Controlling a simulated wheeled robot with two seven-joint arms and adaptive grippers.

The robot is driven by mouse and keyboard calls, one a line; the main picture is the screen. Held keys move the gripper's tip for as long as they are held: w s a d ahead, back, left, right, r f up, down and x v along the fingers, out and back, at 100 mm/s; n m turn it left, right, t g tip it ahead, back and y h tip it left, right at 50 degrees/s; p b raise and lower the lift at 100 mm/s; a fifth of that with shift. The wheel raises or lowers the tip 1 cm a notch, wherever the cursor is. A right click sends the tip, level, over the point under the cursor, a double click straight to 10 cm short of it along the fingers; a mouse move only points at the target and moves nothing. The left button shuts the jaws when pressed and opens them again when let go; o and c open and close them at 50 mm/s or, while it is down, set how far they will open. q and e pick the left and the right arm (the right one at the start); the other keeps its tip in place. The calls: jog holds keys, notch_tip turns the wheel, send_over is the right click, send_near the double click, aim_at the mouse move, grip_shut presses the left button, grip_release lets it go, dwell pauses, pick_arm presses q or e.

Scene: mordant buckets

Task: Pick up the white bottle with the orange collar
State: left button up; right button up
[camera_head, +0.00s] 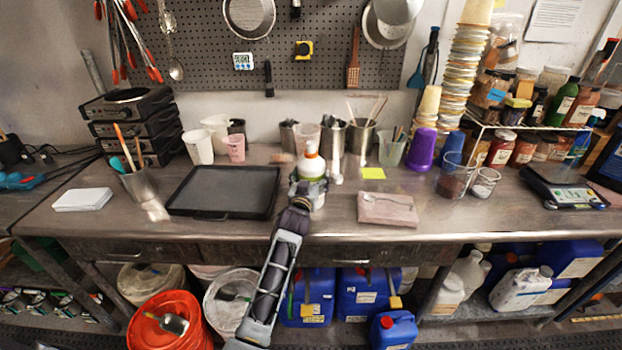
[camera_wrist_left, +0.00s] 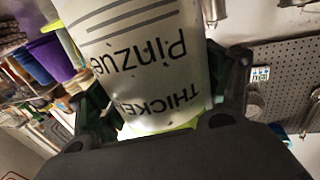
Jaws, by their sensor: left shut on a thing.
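The white bottle with the orange collar (camera_head: 312,166) is upright at the middle of the bench, right of the black tray. My left gripper (camera_head: 307,190) reaches it from the front and is shut around its body. The gripper hides the bottle's lower part, so I cannot tell whether its base touches the bench. In the left wrist view the bottle (camera_wrist_left: 145,62) fills the space between the fingers, with dark lettering on its pale side and a yellow-green band. My right gripper is not in view.
A black tray (camera_head: 224,191) lies left of the bottle. Metal cups (camera_head: 333,136) stand close behind it. A purple cup (camera_head: 422,149) stands farther right.

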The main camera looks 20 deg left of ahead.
aim_at(309, 152)
pick_arm(q)
jog(key=shift+r, duration=0.3)
jog(key=shift+r, duration=4.7)
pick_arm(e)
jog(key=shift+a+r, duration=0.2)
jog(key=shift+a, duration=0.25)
pick_arm(q)
jog(key=shift+r, duration=0.1)
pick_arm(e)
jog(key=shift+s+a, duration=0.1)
pick_arm(q)
jog(key=shift+a+p, duration=0.1)
jog(key=shift+p, duration=0.2)
